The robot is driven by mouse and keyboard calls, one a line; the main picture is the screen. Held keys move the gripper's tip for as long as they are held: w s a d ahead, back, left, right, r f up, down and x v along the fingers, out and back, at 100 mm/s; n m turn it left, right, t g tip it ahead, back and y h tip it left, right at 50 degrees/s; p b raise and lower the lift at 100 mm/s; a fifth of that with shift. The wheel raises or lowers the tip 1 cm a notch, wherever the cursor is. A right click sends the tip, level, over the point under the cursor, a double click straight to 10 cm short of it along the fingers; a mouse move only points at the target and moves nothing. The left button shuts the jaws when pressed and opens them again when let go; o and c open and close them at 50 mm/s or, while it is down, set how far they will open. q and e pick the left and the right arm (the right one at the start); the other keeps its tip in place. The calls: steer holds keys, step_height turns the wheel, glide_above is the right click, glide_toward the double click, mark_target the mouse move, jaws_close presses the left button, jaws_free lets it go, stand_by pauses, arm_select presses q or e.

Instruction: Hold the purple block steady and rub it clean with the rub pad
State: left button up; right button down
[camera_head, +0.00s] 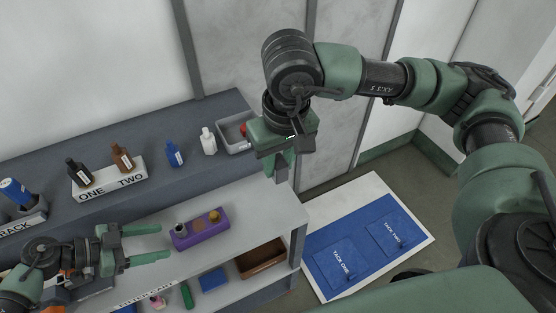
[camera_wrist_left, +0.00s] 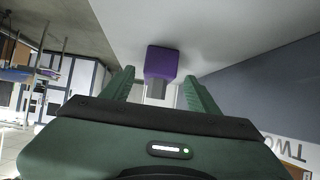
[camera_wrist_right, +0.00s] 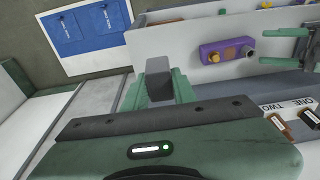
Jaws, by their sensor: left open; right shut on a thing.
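The purple block (camera_head: 200,229) lies on the grey shelf top, with a grey knob and an orange-brown knob on it. It also shows in the left wrist view (camera_wrist_left: 161,62) and the right wrist view (camera_wrist_right: 228,52). My left gripper (camera_head: 164,243) is open at the block's left end, its fingertips just short of it. A grey piece shows between its fingers in the left wrist view; I cannot tell what it is. My right gripper (camera_head: 282,168) is raised right of the block, shut on a grey block (camera_wrist_right: 159,78), which looks like the rub pad.
Behind stand a ONE TWO stand (camera_head: 110,182) with two bottles, blue (camera_head: 174,155) and white (camera_head: 208,142) bottles, and a grey bin (camera_head: 236,137). A brown tray (camera_head: 262,258) and small items sit on the lower shelf. A board with blue panels (camera_head: 335,268) lies right.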

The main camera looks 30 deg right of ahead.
mark_target(177, 238)
arm_select(q)
steer(key=shift+x, duration=3.05)
steer(key=c, duration=1.2)
steer(key=o, duration=1.3)
steer(key=shift+c, duration=0.2)
